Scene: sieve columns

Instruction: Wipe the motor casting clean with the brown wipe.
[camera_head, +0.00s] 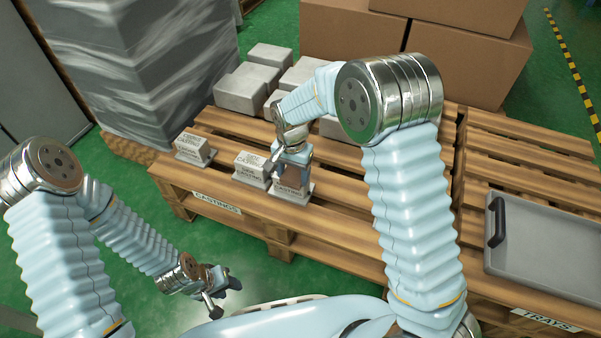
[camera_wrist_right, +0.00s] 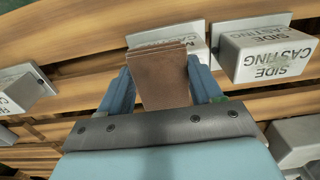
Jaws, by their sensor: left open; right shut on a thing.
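My right gripper (camera_head: 292,160) is shut on the brown wipe (camera_wrist_right: 163,75). The wipe hangs between its fingers, over or against a labelled grey casting (camera_head: 290,193) at the front of the pallet. In the right wrist view this casting (camera_wrist_right: 165,35) is partly hidden behind the wipe. I cannot read its full label, so I cannot tell if it is the motor casting. The side casting (camera_wrist_right: 265,55) stands beside it. My left gripper (camera_head: 222,296) is open and empty, low over the floor in front of the pallet.
Another labelled casting (camera_head: 195,150) stands further left on the wooden pallet (camera_head: 350,245). Grey blocks (camera_head: 245,88) and cardboard boxes (camera_head: 400,40) are behind. A grey tray (camera_head: 550,245) lies at the right. A wrapped stack (camera_head: 150,70) stands at the back left.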

